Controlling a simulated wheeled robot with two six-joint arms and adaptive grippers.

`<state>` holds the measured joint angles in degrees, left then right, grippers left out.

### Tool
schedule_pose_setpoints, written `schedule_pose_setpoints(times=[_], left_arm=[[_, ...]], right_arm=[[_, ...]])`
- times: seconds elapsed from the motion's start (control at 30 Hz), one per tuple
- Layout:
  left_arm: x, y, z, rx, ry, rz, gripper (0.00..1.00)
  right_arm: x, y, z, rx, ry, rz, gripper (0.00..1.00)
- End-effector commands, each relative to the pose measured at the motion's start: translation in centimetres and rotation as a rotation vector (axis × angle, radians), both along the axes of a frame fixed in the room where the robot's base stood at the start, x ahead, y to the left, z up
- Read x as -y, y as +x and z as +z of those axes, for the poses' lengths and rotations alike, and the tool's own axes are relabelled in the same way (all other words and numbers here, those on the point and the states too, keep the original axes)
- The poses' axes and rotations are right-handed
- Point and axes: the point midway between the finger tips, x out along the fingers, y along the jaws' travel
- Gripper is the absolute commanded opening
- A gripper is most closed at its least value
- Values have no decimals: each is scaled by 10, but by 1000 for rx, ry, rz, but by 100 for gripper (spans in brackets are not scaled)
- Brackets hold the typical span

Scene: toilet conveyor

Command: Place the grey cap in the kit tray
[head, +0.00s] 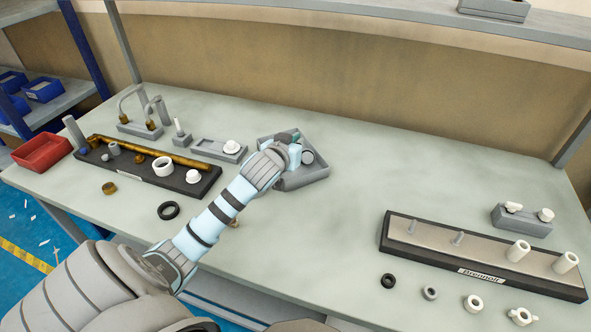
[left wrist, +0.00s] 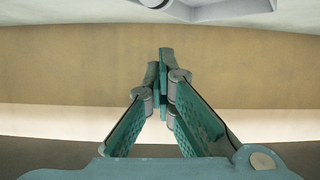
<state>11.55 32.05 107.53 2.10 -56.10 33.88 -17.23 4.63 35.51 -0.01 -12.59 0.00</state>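A small grey piece (head: 115,149) also stands on the long black tray (head: 205,187) at the left; I cannot tell for sure which piece is the cap or which tray is the kit tray. My right gripper is not in view.
The black tray holds a brass pipe (head: 176,155) and several fittings. A red bin (head: 42,151) stands at the far left. A long labelled tray (head: 477,271) with posts stands at the right, with loose rings in front. The table's middle right is clear.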

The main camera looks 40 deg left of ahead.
Motion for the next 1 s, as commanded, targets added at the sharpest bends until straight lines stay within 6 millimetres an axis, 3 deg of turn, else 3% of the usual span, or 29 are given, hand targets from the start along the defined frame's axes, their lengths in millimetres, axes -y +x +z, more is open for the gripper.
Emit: schedule_pose_setpoints(times=[0.03,0.1,0.4,1.0], left_arm=[[0,0,-19,-2,-3,1,0],[0,0,-33,-3,-2,1,0],[0,0,-82,-1,-1,3,0],[0,0,-93,0,-1,2,0]], right_arm=[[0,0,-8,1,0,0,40],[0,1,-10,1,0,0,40],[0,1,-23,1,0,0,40],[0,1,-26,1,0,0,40]])
